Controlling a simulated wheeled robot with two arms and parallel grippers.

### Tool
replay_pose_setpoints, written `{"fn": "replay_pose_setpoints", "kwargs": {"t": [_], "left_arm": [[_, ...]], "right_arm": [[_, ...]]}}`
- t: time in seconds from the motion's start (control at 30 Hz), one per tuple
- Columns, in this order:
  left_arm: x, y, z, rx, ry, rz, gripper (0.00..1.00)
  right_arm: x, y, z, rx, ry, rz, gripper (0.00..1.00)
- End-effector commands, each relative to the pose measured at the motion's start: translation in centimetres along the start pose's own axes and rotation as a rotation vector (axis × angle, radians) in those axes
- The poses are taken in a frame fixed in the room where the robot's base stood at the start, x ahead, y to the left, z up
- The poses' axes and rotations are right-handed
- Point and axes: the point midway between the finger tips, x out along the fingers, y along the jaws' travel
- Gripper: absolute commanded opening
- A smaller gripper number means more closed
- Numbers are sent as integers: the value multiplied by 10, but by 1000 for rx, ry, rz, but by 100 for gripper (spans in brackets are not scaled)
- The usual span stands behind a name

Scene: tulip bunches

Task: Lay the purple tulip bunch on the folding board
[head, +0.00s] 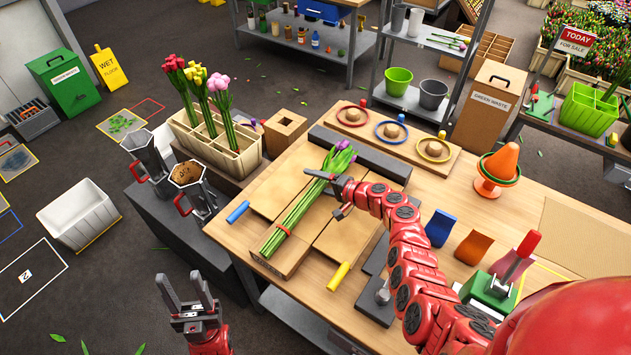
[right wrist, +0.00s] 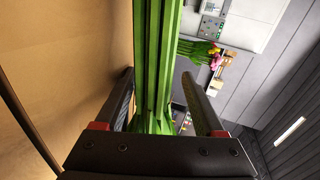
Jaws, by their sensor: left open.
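The purple tulip bunch (head: 300,208) lies lengthwise along the tan folding board (head: 272,190), its purple heads toward the back and its stem ends toward the front edge. My right gripper (head: 340,197) is at the bunch's upper stems, just below the heads. In the right wrist view the green stems (right wrist: 153,60) pass between the two fingers of my right gripper (right wrist: 160,85), with a gap beside the right finger. The tan surface shows close beside the stems there. My left gripper (head: 187,291) is open and empty, low in front of the table.
A cream divided holder (head: 225,155) with red, yellow and pink tulips stands behind left. Blue (head: 237,212) and yellow (head: 339,277) cylinders lie beside the board.

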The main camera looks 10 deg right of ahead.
Motion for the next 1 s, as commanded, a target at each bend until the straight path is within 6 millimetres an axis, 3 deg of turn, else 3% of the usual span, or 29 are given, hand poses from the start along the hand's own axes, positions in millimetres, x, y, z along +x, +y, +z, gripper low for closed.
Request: {"fn": "replay_pose_setpoints", "kwargs": {"t": [0.53,0.77,1.0], "left_arm": [[0,0,0,0,0,0,50],[0,0,0,0,0,0,50],[-9,0,2,0,0,0,50]], "right_arm": [[-8,7,2,3,-3,10,84],[-36,7,0,1,3,9,84],[-77,6,0,-1,4,6,84]]}}
